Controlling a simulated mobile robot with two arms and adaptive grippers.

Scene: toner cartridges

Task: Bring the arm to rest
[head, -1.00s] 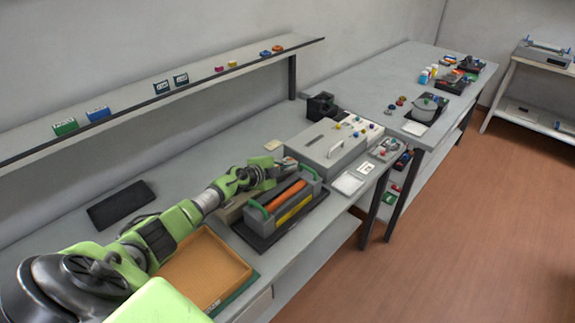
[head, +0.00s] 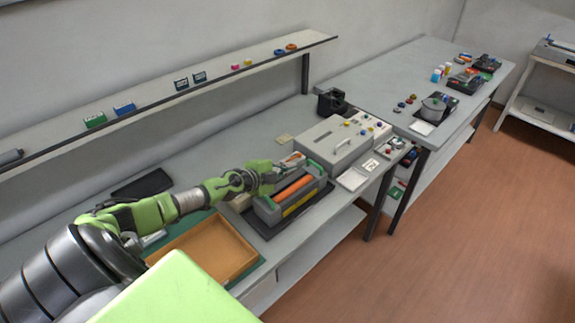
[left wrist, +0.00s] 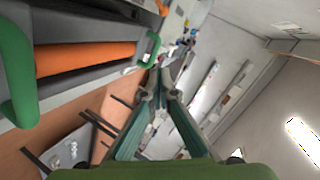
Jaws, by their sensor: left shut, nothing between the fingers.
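My left arm reaches in from the left over the bench. In the head view its gripper (head: 291,161) is above the back edge of a grey cartridge unit (head: 268,211) with green handles and an orange roller (head: 294,188). In the left wrist view the gripper (left wrist: 163,78) has its fingers together with nothing between them, and the orange roller (left wrist: 85,58) and a green handle (left wrist: 151,49) are off to the left. The gripper looks clear of the unit, though the gap is hard to judge. My right gripper is not in view.
A tan tray (head: 218,247) lies in front of the arm. A long shelf (head: 150,107) with small boxes runs behind the bench. Bare bench (head: 225,150) lies between arm and shelf.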

